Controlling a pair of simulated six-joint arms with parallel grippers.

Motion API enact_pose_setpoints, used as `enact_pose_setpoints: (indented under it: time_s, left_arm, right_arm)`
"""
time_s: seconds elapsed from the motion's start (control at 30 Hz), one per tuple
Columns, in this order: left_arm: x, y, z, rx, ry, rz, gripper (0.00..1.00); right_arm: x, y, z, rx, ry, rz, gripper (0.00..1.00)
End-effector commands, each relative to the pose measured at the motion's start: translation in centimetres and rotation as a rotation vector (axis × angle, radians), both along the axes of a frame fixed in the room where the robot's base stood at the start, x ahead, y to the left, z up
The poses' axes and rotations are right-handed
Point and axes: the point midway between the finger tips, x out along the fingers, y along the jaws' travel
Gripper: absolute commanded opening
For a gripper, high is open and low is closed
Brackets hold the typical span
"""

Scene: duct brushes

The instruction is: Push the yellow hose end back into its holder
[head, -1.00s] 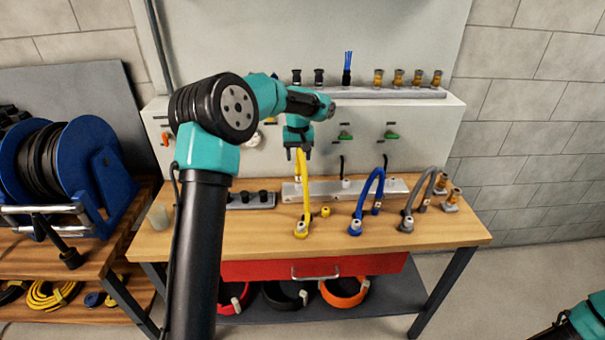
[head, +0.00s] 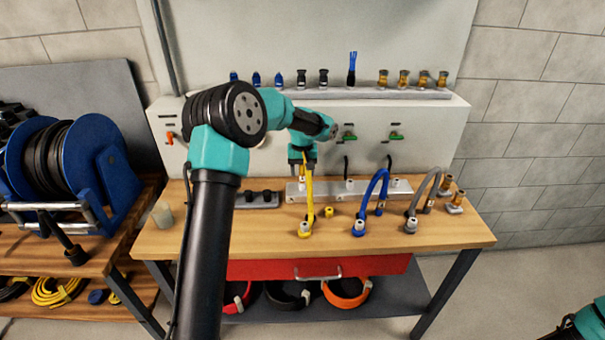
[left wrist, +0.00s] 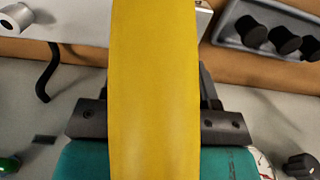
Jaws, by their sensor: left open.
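The yellow hose (head: 309,197) rises from a white-collared fitting (head: 305,229) at the front of the workbench. Its upper part bends back toward the grey metal holder block (head: 329,192). My left gripper (head: 302,163) is over the hose's upper part, pointing down, with its jaws apart. In the left wrist view the yellow hose (left wrist: 155,90) fills the middle, with a dark jaw part on each side; the fingertips are hidden. The hose end lies near the block under my gripper, and I cannot tell how deep it sits. My right gripper is not in view.
A blue hose (head: 371,188) and a grey hose (head: 424,192) arch to the right. A small yellow cap (head: 329,212) lies close by. A dark-knobbed block (head: 257,199) stands left, and a panel with coloured valves (head: 397,136) behind. The front right bench top is clear.

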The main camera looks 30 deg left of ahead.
Motion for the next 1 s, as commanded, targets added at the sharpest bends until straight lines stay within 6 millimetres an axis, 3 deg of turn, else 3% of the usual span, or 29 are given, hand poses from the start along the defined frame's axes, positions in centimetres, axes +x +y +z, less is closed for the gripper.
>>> enact_pose_setpoints:
  time_s: [0.4, 1.0]
  left_arm:
    - [-0.1, 0.0, -3.1, -0.002, 0.006, 0.000, 0.53]
    - [-0.3, 0.1, -3.4, -0.005, 0.013, 0.003, 0.53]
  right_arm:
    - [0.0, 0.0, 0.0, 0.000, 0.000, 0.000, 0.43]
    - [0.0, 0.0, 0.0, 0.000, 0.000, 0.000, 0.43]
